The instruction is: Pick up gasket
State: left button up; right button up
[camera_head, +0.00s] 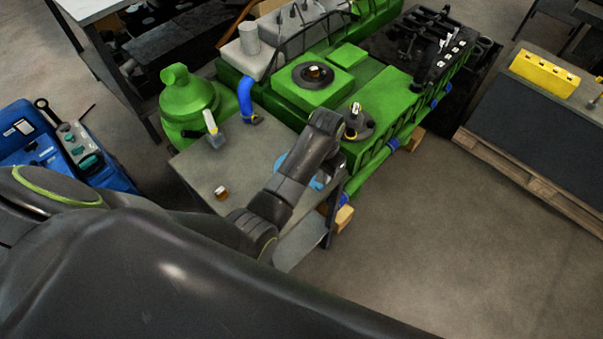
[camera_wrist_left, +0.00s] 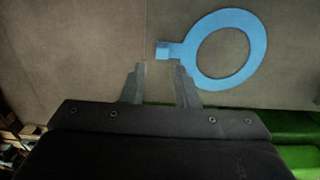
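The gasket (camera_wrist_left: 257,48) is a flat blue ring with a small square tab, lying on the grey-brown table top (camera_wrist_left: 80,40). In the left wrist view my left gripper (camera_wrist_left: 160,68) is open and empty, with its fingertips just short of the tab. The ring lies up and to the right of the fingers. In the head view the gasket (camera_head: 317,184) shows only as blue bits beside my left arm, which hides most of it. The left fingertips are hidden there. My right gripper is in neither view.
The green engine (camera_head: 345,95) stands right behind the table, its green side close beside my left gripper. Open floor (camera_head: 430,240) lies to the right.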

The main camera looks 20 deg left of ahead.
aim_at(319, 186)
pick_arm(q)
jog(key=shift+w+a+f, duration=0.1)
jog(key=shift+f, duration=1.55)
jog(key=shift+w+a+f, duration=0.1)
jog(key=shift+f, duration=1.5)
jog(key=shift+s, duration=0.1)
jog(key=shift+c, duration=0.5)
grip_shut()
